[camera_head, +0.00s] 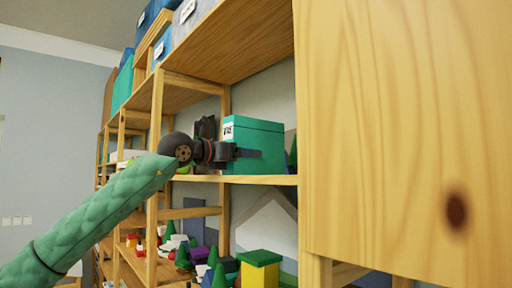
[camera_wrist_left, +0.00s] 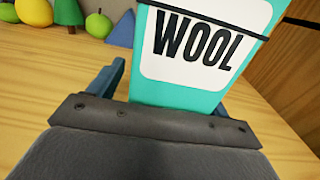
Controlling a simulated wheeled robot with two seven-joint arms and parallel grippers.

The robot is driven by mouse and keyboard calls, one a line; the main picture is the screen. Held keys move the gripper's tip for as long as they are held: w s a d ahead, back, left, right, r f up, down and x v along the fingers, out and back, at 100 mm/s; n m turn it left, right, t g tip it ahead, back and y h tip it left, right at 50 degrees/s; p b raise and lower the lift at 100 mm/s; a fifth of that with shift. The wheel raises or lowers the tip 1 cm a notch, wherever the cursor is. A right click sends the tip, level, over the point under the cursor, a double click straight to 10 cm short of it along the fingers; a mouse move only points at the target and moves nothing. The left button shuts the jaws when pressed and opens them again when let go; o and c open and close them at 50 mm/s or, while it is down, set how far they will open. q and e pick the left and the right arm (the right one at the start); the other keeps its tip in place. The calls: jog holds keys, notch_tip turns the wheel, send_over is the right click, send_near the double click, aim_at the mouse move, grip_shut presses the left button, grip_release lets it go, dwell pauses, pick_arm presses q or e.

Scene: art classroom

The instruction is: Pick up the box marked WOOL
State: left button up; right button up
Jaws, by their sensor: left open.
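The WOOL box (camera_wrist_left: 197,60) is teal with a white label reading WOOL and stands upright on a wooden shelf in the left wrist view. It also shows as a green box (camera_head: 262,137) on the middle shelf in the head view, where its label is too small to read surely. My left gripper (camera_head: 247,153) is open at the box, with one finger along the side facing the head camera. In the wrist view the box stands between the blue-grey fingers; a gap shows beside the left finger, and the right finger is mostly hidden. My right gripper is not in view.
A wooden panel (camera_head: 400,120) fills the right of the head view. Colourful blocks (camera_head: 259,268) crowd the shelf below.

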pick_arm(q)
jog(key=shift+s+r, duration=0.1)
jog(key=shift+s, duration=0.15)
jog(key=shift+c, duration=0.2)
jog(key=shift+d, duration=0.1)
jog(key=c, duration=0.3)
jog(key=shift+w, duration=0.1)
jog(key=c, duration=1)
